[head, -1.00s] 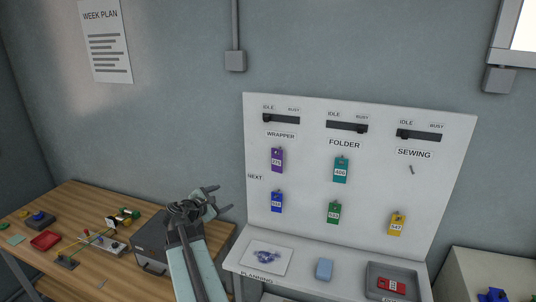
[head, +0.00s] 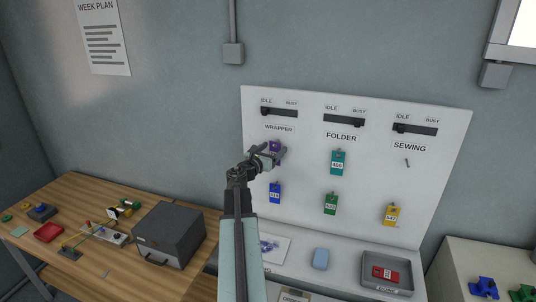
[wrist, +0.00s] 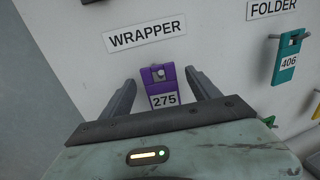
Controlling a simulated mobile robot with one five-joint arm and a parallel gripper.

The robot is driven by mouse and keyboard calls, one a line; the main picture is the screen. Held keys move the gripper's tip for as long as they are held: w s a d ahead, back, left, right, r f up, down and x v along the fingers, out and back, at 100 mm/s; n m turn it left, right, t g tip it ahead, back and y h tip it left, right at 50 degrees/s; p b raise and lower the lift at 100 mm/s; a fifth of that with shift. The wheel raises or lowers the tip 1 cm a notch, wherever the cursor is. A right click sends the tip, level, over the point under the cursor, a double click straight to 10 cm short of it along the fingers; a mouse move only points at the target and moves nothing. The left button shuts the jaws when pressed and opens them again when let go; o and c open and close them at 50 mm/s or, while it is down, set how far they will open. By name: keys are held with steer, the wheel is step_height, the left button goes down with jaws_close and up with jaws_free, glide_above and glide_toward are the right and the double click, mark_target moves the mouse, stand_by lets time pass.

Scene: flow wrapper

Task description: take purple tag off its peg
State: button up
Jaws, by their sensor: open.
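The purple tag (wrist: 159,84), numbered 275, hangs on its peg under the WRAPPER label (wrist: 145,35) in the wrist view. The peg's round end shows near the top of the tag. My gripper (wrist: 162,88) is open, with one finger on each side of the tag. I cannot tell whether either finger touches it. In the head view my gripper (head: 270,156) is in front of the tag (head: 275,146), and only the tag's upper part shows.
A teal tag (head: 338,162) hangs to the right, a blue tag (head: 275,192) below. Green (head: 331,203) and yellow (head: 392,214) tags hang lower right. The SEWING column has a bare peg (head: 407,163). A grey tray (head: 387,290) holds a red tag on the ledge.

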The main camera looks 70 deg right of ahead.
steer(key=shift+s+d, duration=0.15)
steer(key=shift+d, duration=0.85)
steer(key=c, duration=1.4)
steer(key=shift+r, duration=0.15)
steer(key=shift+r+p, duration=0.35)
steer(key=shift+p, duration=0.1)
steer(key=shift+a, duration=0.2)
steer(key=a, duration=0.8)
steer(key=shift+s+a, duration=0.25)
steer(key=shift+a, duration=0.1)
